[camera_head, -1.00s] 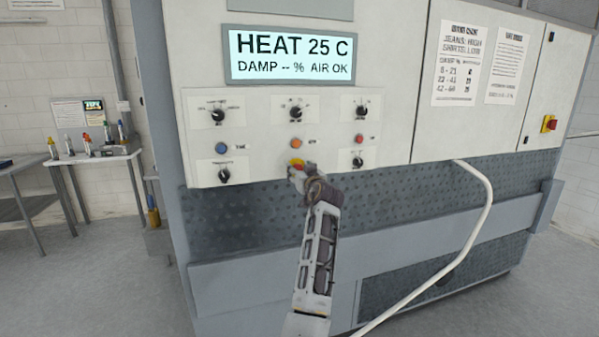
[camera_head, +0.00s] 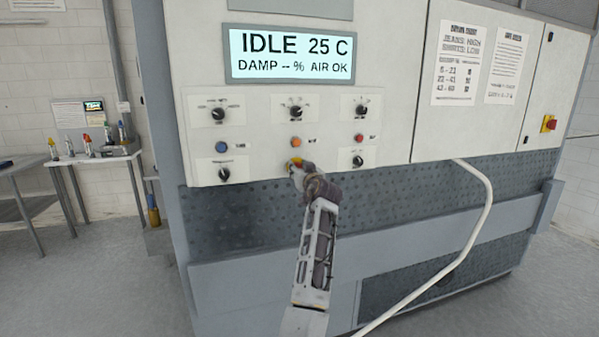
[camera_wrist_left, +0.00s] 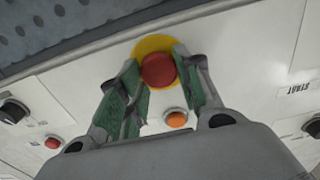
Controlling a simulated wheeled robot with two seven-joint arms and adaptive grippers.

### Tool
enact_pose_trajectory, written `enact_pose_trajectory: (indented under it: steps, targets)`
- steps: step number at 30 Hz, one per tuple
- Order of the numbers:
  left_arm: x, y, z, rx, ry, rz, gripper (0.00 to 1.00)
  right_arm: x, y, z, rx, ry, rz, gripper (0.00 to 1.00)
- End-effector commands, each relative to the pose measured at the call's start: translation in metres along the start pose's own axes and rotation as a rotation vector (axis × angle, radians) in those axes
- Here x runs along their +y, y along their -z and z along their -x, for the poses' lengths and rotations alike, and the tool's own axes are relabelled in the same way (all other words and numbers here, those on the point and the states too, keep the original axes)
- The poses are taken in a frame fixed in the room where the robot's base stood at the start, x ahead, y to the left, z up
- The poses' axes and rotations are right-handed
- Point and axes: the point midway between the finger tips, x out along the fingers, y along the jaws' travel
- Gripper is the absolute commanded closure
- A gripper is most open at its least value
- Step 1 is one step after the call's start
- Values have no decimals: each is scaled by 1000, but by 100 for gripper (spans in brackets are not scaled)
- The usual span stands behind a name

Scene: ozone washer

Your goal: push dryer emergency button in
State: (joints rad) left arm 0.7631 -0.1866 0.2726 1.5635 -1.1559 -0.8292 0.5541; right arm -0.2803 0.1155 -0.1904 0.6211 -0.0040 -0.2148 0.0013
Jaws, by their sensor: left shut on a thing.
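The emergency button is a red mushroom head (camera_wrist_left: 158,71) on a round yellow plate (camera_wrist_left: 148,45) on the dryer's white panel. In the head view only the yellow plate (camera_head: 293,163) shows clearly, with the red head hidden behind my gripper. How deep the button sits is hard to tell. The dryer display (camera_head: 289,56) reads IDLE 25 C. My right gripper is not in view.
An orange button (camera_head: 296,142) sits just above the emergency button, between blue (camera_head: 220,146) and red (camera_head: 359,139) buttons. Several black knobs surround them. A table (camera_head: 90,158) stands at the left.

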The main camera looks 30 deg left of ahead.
Motion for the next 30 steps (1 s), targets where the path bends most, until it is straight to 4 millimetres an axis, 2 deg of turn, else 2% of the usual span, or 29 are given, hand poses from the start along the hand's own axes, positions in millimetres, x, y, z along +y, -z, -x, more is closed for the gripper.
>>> enact_pose_trajectory:
  steps: [5, 6, 10, 17, 21, 30]
  targets:
    - [-1, 4, 0, 7, 0, 2, 100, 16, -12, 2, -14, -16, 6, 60]
    - [-1, 5, 0, 7, 0, 2, 62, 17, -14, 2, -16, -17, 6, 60]
    - [-1, 4, 0, 6, 0, 2, 45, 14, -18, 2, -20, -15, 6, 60]
    - [0, 3, 0, 5, 0, 1, 43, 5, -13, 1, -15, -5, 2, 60]
    - [0, 3, 1, 4, 0, 1, 43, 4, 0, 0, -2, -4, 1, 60]
    - [0, 2, 16, 3, -1, 2, 43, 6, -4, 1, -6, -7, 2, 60]
